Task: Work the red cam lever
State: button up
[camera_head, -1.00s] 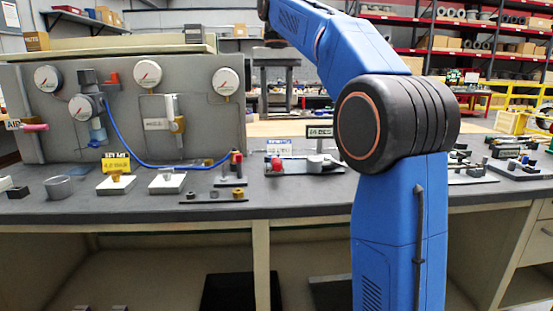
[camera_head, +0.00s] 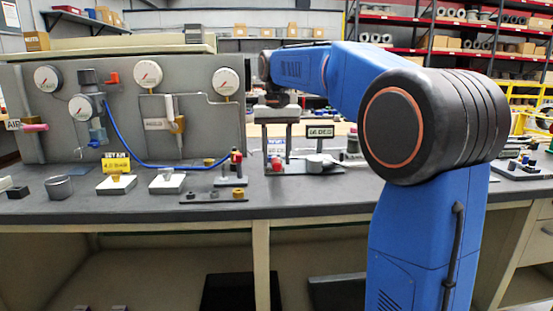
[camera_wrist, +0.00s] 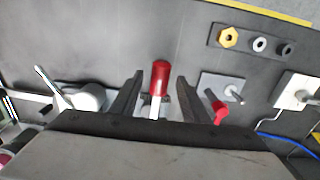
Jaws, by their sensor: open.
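The red cam lever (camera_wrist: 160,78) shows in the wrist view as a red rounded handle on a pale stem. In the head view its red end (camera_head: 277,163) sits on a dark base plate on the bench, beside a light grey round part (camera_head: 318,161). My gripper (camera_wrist: 160,74) is open, with one dark finger on each side of the lever. A gap shows on both sides of the red handle. In the head view my gripper (camera_head: 277,148) points down just above the lever. The lever's lower part is hidden behind my gripper in the wrist view.
A second red handle (camera_wrist: 218,108) stands close to the right finger in the wrist view. A small strip with several nuts (camera_wrist: 258,43) lies beyond it. The gauge panel (camera_head: 60,135) stands to the left. The bench's front edge is clear.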

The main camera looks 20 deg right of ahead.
jog(key=shift+f, duration=0.5)
grip_shut()
jog(key=shift+s+d+n, duration=0.1)
jog(key=shift+d+n, duration=0.1)
jog(key=shift+n, duration=0.1)
grip_release()
notch_tip(320, 180, up, 17)
jog(key=shift+r, duration=0.2)
dwell(0.4)
